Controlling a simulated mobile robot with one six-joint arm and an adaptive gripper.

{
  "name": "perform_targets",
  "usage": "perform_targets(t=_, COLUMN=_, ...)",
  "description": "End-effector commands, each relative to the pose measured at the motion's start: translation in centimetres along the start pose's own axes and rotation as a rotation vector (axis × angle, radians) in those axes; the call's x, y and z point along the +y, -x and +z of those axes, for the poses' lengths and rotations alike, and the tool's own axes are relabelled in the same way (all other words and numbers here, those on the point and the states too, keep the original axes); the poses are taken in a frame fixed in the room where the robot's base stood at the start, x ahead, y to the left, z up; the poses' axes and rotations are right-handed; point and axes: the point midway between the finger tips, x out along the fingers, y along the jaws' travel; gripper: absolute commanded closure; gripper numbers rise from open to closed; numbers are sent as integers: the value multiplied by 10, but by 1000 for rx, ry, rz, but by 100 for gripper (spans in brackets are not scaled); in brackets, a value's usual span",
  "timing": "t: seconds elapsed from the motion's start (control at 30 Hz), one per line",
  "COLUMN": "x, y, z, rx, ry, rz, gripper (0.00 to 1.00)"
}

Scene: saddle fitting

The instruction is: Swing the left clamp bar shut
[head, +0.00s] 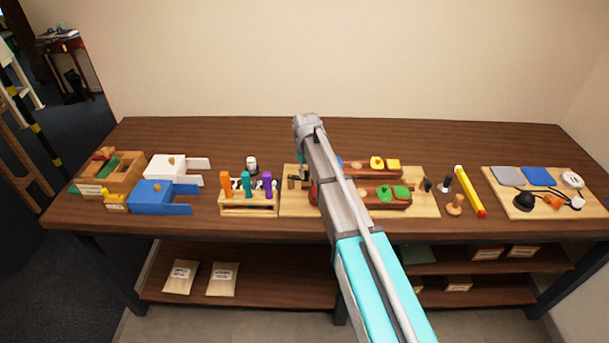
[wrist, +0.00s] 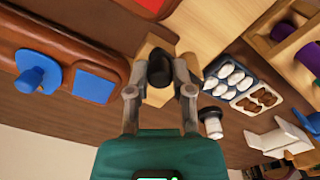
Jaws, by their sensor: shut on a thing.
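My gripper (wrist: 162,76) is shut on a dark knob (wrist: 160,90), which shows between its two fingers in the wrist view. A pale wooden piece (wrist: 148,48) shows around and behind the knob; whether it is the left clamp bar I cannot tell. A red-brown block (wrist: 60,52) with a blue peg and a blue square lies left of the fingers. In the head view the pale fixture board (head: 428,203) carries red-brown blocks with yellow and green pieces. My arm covers part of the board, and the grip itself is hard to see there.
A tool rack (head: 248,208) with orange, teal and purple handles stands left of the board. A tray (wrist: 240,84) of white and brown pieces and a white-capped dark bottle (wrist: 211,121) are nearby. A yellow stick (head: 469,190) lies right of the board. The table's back strip is clear.

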Motion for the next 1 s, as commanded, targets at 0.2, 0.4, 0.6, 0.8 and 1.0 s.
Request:
perform_targets(t=0.2, x=5, y=0, z=-6, rx=0, ry=121, rz=1, gripper=100)
perform_targets(t=0.4, x=6, y=0, z=-8, rx=0, ry=175, rz=1, gripper=100)
perform_targets(t=0.6, x=7, y=0, z=-8, rx=1, ry=186, rz=1, gripper=100)
perform_targets(t=0.8, x=7, y=0, z=-9, rx=1, ry=185, rz=1, gripper=100)
perform_targets(t=1.0, x=7, y=0, z=-8, rx=1, ry=185, rz=1, gripper=39)
